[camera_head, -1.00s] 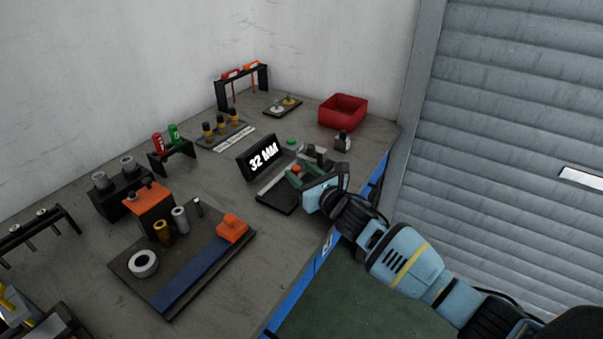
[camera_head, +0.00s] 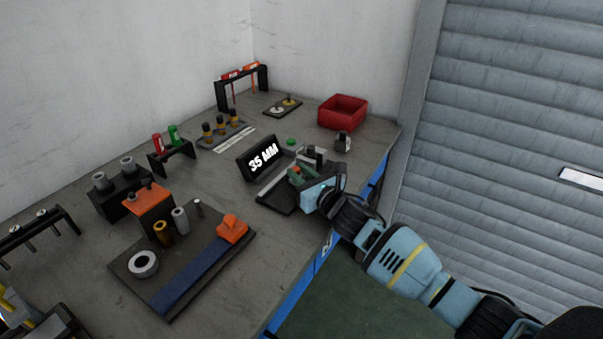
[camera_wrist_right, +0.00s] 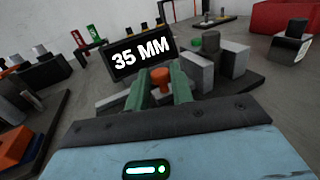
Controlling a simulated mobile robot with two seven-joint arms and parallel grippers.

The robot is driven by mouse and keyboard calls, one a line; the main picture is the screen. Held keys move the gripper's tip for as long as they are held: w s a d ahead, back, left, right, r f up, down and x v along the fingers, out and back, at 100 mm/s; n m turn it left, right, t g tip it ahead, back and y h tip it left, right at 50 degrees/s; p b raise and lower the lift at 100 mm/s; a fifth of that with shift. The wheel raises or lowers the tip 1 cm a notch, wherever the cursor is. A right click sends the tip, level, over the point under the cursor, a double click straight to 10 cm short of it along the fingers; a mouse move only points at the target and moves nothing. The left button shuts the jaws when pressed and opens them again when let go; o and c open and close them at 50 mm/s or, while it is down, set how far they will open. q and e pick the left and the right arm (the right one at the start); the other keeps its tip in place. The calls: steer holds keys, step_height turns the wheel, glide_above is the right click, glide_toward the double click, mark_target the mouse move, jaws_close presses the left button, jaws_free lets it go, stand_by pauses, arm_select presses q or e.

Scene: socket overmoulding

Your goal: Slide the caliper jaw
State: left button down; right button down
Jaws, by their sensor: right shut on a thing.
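The caliper stand (camera_head: 275,197) is a dark base with a pale rail near the right edge of the workbench. A black display (camera_head: 263,158) behind it reads "35 MM", and it also shows in the right wrist view (camera_wrist_right: 141,60). My right gripper (camera_head: 303,176) is over the base. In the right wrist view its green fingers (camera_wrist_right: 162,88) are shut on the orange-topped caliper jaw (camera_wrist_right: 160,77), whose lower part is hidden. A grey block (camera_wrist_right: 230,60) stands just right of the fingers. My left gripper is not in view.
A green button (camera_head: 291,141) lies behind the caliper. A plate with a blue strip (camera_head: 195,275) and an orange block (camera_head: 232,228) lies at the front left.

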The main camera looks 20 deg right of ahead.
steer(key=shift+s+a, duration=0.7)
steer(key=shift+a, duration=0.2)
steer(key=shift+s+a+p, duration=0.15)
steer(key=shift+a+p, duration=0.1)
steer(key=shift+p, duration=0.1)
steer(key=shift+f, duration=0.15)
steer(key=c, duration=1.6)
jaws_free()
steer(key=shift+a, duration=0.1)
steer(key=o, duration=0.4)
steer(key=shift+s, duration=0.15)
